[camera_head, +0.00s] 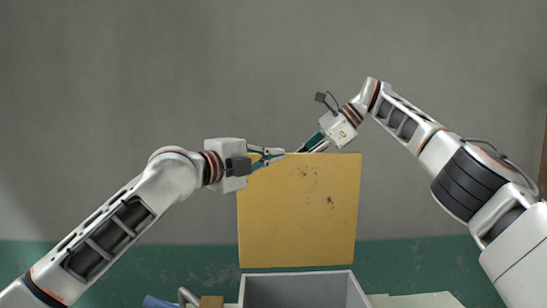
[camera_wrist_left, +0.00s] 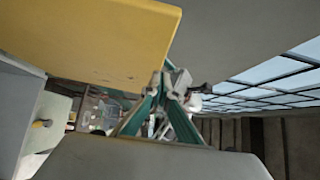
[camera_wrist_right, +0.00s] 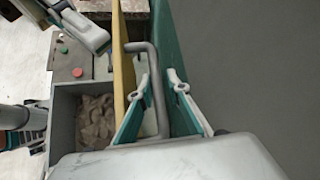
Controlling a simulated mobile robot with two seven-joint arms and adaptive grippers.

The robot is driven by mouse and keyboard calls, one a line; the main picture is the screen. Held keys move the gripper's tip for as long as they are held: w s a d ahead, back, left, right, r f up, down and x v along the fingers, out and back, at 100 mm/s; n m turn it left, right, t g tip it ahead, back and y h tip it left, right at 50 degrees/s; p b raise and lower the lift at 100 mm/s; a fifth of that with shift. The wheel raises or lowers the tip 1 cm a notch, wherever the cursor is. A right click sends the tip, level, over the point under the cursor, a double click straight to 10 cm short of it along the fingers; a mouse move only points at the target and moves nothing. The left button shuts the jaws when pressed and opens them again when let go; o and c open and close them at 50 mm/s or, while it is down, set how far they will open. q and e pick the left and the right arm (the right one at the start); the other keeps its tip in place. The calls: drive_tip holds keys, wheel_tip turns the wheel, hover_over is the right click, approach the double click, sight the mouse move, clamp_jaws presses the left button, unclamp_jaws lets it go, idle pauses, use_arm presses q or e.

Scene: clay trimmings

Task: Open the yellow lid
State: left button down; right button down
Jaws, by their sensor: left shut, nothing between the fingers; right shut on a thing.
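The yellow lid (camera_head: 298,210) stands upright at the back of the grey bin (camera_head: 300,278), and the bin's top is open. The lid also shows in the left wrist view (camera_wrist_left: 95,35) and edge-on in the right wrist view (camera_wrist_right: 121,60). A grey bent handle (camera_wrist_right: 154,82) sticks out from the lid's far face. My right gripper (camera_wrist_right: 158,82) is shut on this handle, behind the lid's top edge. My left gripper (camera_head: 278,154) is shut and empty at the lid's top left edge; whether it touches the lid is unclear.
Brownish clay trimmings (camera_wrist_right: 96,122) lie inside the bin. A bench with a red disc (camera_wrist_right: 76,71) and a green disc is beside it. A brown block (camera_head: 211,302) and a blue object (camera_head: 158,302) are left of the bin. A grey wall (camera_head: 130,90) stands behind.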

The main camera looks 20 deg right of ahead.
drive_tip(key=shift+w+f, duration=0.3)
